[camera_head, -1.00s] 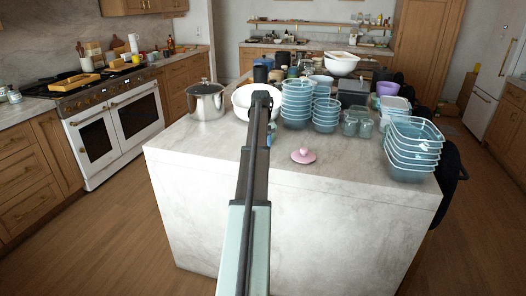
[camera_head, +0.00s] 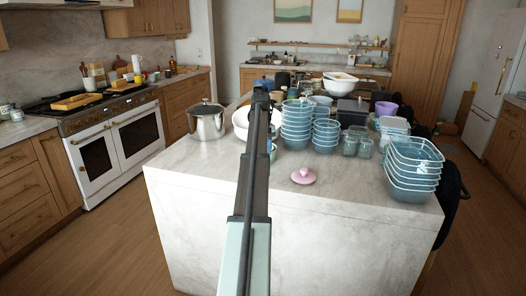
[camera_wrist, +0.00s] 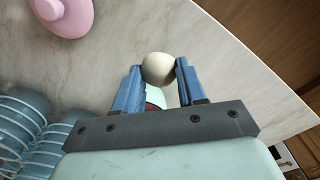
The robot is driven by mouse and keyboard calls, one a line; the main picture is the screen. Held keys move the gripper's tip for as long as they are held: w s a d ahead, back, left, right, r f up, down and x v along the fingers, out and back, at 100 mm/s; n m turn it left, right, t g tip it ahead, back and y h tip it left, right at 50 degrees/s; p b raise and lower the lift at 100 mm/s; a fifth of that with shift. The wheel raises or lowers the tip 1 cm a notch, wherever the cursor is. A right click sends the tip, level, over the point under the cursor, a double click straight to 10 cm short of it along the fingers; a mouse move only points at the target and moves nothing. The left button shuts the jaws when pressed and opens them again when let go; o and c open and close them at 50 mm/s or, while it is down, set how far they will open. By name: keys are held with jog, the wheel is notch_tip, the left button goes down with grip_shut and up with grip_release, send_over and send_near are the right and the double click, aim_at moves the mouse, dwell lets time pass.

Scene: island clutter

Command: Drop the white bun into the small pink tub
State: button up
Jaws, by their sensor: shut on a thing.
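In the wrist view the white bun (camera_wrist: 158,69) is a small, round, off-white ball held between the two blue fingers of my gripper (camera_wrist: 157,80). A small reddish patch shows just below the bun, partly hidden by the gripper. A pink round piece with a knob (camera_wrist: 62,14), like a lid, lies on the pale counter at the upper left. The same pink lid (camera_head: 303,176) lies near the front of the island in the head view. I cannot make out a pink tub for certain. My arm hides the gripper and bun in the head view.
Stacked blue bowls (camera_head: 297,124) stand right of my arm, with glass jars (camera_head: 349,146) and stacked clear containers (camera_head: 412,172) further right. A steel pot (camera_head: 206,121) and a partly hidden white bowl (camera_head: 240,124) stand left. The island's front (camera_head: 215,178) is mostly clear around the lid.

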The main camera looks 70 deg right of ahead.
jog(key=w+d+r, duration=0.1)
jog(key=w+d, duration=0.1)
jog(key=d, duration=0.6)
jog(key=w+d+r, duration=0.1)
jog(key=w+d, duration=0.1)
jog(key=d, duration=0.6)
jog(key=shift+w+d+f, duration=0.1)
jog(key=shift+d+f, duration=0.05)
jog(key=shift+f, duration=1.25)
jog(key=shift+w+d+f, duration=0.1)
jog(key=shift+f, duration=1.3)
jog(key=o, duration=1.1)
jog(key=r, duration=1.4)
jog(key=shift+w+a, duration=0.25)
jog(key=shift+f, duration=0.1)
